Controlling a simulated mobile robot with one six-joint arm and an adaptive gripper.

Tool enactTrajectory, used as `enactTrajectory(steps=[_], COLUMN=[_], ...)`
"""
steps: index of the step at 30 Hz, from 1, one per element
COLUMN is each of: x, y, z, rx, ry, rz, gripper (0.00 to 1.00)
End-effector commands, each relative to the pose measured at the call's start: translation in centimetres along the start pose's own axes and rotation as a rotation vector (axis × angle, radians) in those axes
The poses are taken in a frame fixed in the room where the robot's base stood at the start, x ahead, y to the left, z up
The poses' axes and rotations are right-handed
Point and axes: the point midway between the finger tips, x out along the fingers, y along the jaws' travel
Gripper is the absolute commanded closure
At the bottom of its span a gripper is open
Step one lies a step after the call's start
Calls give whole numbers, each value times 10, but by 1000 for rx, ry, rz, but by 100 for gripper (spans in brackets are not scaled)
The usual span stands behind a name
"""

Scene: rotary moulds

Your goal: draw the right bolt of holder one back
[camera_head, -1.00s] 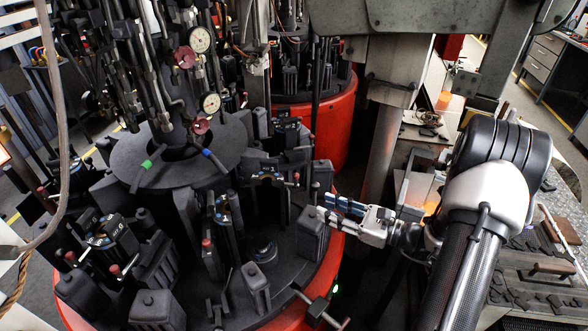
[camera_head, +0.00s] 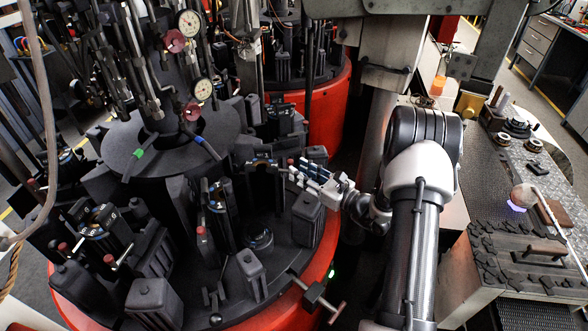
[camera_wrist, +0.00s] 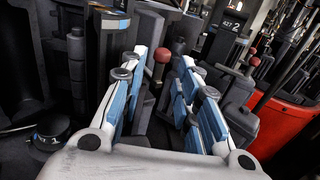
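My gripper (camera_head: 294,171) is open, at the right side of a dark holder (camera_head: 262,166) on the round black table. In the wrist view my two blue-padded fingers (camera_wrist: 161,66) stand apart. A red ball knob (camera_wrist: 162,55) on a dark bolt shows between their tips; I cannot tell whether either finger touches it. The holder (camera_wrist: 108,28) stands at the upper left of that view, partly cut off, and its number cannot be read. In the head view the fingers partly hide the knob.
Another holder marked 2 (camera_wrist: 235,22) with its own red knob (camera_wrist: 253,51) stands beyond. A dark block (camera_head: 307,219) stands just below my gripper in the head view. Dial gauges (camera_head: 190,23) and rods rise at the table's centre. The red rim (camera_head: 318,262) curves around the right.

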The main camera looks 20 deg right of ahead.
Motion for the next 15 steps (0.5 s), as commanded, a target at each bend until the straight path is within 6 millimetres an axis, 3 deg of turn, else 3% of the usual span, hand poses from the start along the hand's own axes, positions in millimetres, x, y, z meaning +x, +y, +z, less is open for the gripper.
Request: enactTrajectory(steps=[6,15], x=[28,34], y=[0,0], z=[0,0], rx=[-1,1], ry=[0,1], rz=[1,0], gripper=[70,70])
